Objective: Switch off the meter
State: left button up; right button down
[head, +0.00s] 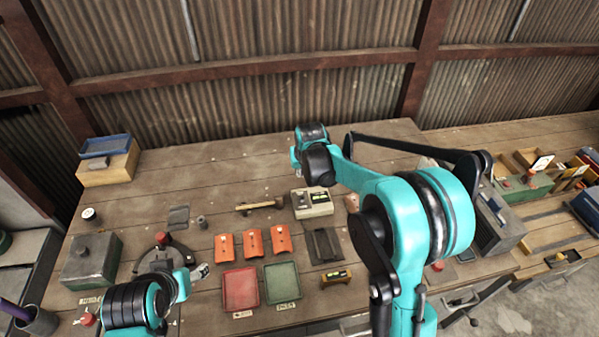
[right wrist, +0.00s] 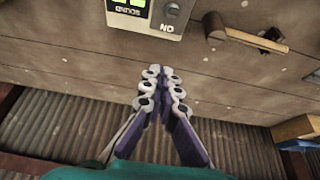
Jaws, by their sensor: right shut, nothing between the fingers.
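The meter (head: 313,203) is a beige box with a lit green display, standing near the middle of the bench. In the right wrist view the meter (right wrist: 147,18) is cut off by the top edge. In the head view my right arm hides most of that gripper. My left gripper (head: 198,272) is at the lower left, its jaws unclear.
A wooden-handled tool (head: 259,206) lies left of the meter. Orange plates (head: 252,241), a red tray (head: 240,289) and a green tray (head: 282,283) are in front. A small level (head: 336,277) lies near the front edge. The back of the bench is mostly clear.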

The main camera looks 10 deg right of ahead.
pick_arm(q)
jog(key=shift+s+r+p, duration=0.35)
jog(key=shift+s+r, duration=0.1)
jog(key=shift+r, duration=0.15)
pick_arm(e)
jog(key=s+r, duration=0.4)
jog(key=s, duration=0.1)
jog(key=shift+r, duration=0.3)
jog(key=shift+w, duration=0.1)
